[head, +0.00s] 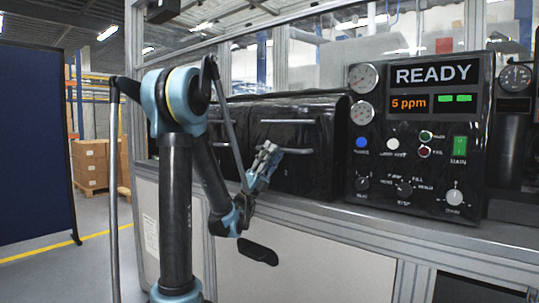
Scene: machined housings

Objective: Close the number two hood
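Two glossy black hoods stand side by side on the bench. The nearer, right hood (327,138) has a pale horizontal bar across its upper front (290,121) and a shorter pale handle (297,151) lower down. The other hood (232,122) is to its left, partly hidden behind my arm. No number is readable on either, so I cannot tell which is number two. Both look lowered, but their lower edges are partly hidden. My gripper (268,151) is in front of the right hood, its fingertips near the lower handle's left end. Contact and finger opening are unclear.
A black control panel (422,75) reading READY and 5 ppm stands right of the hoods, with gauges, knobs and a green switch. The bench front (300,260) and a metal frame post (472,45) bound the space. Open floor lies left, beside a dark blue partition (35,140).

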